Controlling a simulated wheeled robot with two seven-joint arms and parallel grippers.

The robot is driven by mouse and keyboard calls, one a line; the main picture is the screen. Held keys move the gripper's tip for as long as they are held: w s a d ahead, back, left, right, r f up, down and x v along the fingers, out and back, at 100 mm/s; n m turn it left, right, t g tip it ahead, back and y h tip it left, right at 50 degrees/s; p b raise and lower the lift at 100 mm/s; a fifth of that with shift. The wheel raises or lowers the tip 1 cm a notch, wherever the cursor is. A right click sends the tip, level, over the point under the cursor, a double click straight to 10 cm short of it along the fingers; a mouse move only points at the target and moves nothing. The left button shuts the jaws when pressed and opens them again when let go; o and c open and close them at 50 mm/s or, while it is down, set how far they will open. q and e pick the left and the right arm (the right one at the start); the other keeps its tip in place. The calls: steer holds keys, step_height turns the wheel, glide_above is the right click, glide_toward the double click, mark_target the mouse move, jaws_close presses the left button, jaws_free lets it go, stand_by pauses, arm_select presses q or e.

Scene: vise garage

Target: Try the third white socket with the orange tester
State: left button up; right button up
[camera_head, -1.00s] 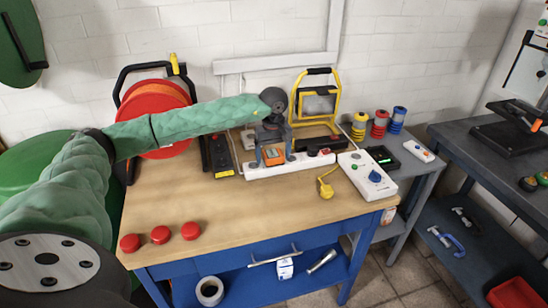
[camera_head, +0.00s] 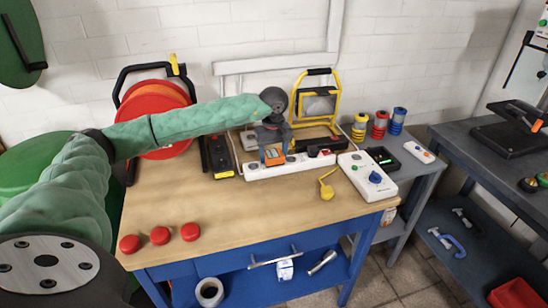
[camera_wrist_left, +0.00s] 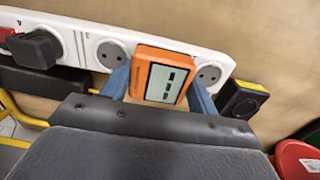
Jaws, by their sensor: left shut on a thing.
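My left gripper (camera_wrist_left: 160,92) is shut on the orange tester (camera_wrist_left: 162,75), a small box with a grey display showing dark bars. In the head view my left gripper (camera_head: 276,153) holds the tester (camera_head: 274,156) over the white power strip (camera_head: 257,172). In the wrist view the strip (camera_wrist_left: 77,38) runs behind the tester. One bare round socket (camera_wrist_left: 112,53) shows left of the tester and another (camera_wrist_left: 208,75) right of it. The tester hides the part of the strip between them. I cannot tell whether its pins are in a socket. My right gripper is out of view.
A black plug (camera_wrist_left: 35,48) sits in the strip, left in the wrist view. Three red caps (camera_head: 160,236) lie front left.

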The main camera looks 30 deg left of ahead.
mark_target(273, 153)
arm_select(q)
steer(key=shift+r+p, duration=0.75)
steer(key=shift+r, duration=2.15)
